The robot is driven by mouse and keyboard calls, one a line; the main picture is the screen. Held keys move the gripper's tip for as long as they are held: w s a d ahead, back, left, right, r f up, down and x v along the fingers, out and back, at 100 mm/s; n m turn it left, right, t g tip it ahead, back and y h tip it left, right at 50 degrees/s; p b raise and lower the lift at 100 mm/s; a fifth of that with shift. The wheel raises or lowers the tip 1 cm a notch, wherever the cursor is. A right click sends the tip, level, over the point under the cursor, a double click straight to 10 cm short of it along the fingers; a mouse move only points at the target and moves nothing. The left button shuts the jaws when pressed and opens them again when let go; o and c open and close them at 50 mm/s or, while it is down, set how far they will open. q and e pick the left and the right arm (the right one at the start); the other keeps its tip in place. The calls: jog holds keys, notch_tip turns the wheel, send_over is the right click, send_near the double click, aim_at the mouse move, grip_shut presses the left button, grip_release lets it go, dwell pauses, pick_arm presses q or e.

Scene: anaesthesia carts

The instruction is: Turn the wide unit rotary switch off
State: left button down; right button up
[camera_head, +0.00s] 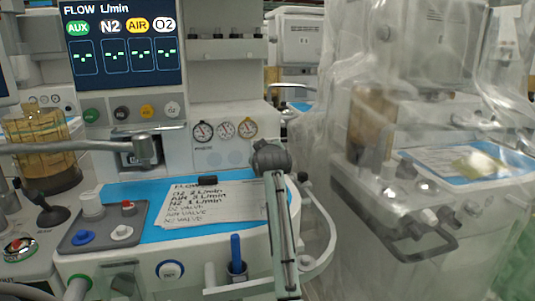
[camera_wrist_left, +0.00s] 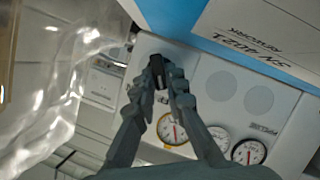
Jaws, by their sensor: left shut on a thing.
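My left gripper (camera_head: 268,156) is at the right edge of the wide unit (camera_head: 205,75), just right of the row of gauges. In the left wrist view its fingers (camera_wrist_left: 158,80) are closed on a small dark knob (camera_wrist_left: 157,67), which seems to be the rotary switch. The fingers cover most of the knob, so its turned position cannot be read. In the head view the gripper hides the knob. My right gripper is in neither view.
A white machine under clear plastic (camera_head: 425,130) stands close on the right. Printed papers (camera_head: 215,203) lie on the blue worktop (camera_head: 125,190). A grey jointed rod (camera_head: 75,146) crosses at left.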

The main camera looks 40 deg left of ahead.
pick_arm(q)
jog(key=shift+a+n, duration=0.1)
jog(key=shift+n, duration=0.2)
dwell(0.4)
jog(key=c, duration=1.6)
grip_release()
jog(key=shift+f, duration=0.15)
jog(key=shift+o, duration=0.2)
jog(key=v, duration=1.1)
jog(key=shift+s, duration=0.5)
